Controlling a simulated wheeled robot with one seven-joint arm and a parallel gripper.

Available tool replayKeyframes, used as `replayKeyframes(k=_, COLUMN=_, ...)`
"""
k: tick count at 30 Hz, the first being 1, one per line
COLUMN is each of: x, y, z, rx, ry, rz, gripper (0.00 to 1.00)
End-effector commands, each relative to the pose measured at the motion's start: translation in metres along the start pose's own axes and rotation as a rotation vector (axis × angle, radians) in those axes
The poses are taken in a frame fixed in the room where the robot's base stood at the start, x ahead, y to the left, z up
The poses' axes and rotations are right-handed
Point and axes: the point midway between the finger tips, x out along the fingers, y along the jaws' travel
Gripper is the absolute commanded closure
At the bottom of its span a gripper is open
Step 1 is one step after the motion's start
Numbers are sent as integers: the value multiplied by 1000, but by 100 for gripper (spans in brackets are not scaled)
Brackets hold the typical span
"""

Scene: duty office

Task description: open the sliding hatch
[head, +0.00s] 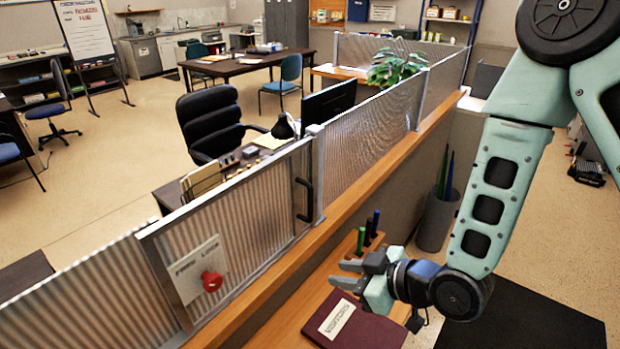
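The sliding hatch (245,215) is a ribbed, translucent panel in a grey metal frame, set in the low partition above the wooden counter. A black upright bar handle (307,199) is on its right end. Near its lower left is a pale plate (199,268) with two words, seemingly "FREE" and "LOCK", and a red knob (211,281). The hatch fills its stretch of partition, with no clear gap seen. My gripper (340,274) is over the counter, right of and nearer than the handle, apart from the hatch. Its fingers are spread and empty, pointing left.
A maroon book (365,328) lies on the counter just below my gripper. A grey bin (437,218) holds long rolls at right. Behind the partition are a desk, a black chair (212,122) and a monitor.

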Motion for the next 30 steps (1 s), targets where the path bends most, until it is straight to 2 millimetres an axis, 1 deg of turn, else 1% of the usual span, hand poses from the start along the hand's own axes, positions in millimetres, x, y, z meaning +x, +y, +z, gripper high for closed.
replayKeyframes(k=1, x=-9, y=2, z=-11, rx=19, ry=65, rz=12, gripper=74)
replayKeyframes(k=6, x=-32, y=13, z=-31, rx=67, ry=308, rz=101, gripper=74)
replayKeyframes(k=12, x=-59, y=26, z=-40, rx=119, ry=472, rz=206, gripper=74)
replayKeyframes(k=15, x=-65, y=29, z=-41, rx=130, ry=506, rz=231, gripper=74)
replayKeyframes(k=19, x=-63, y=30, z=-39, rx=129, ry=512, rz=235, gripper=74)
replayKeyframes(k=23, x=-56, y=30, z=-38, rx=124, ry=502, rz=229, gripper=74)
replayKeyframes(k=30, x=-44, y=33, z=-44, rx=121, ry=501, rz=230, gripper=74)
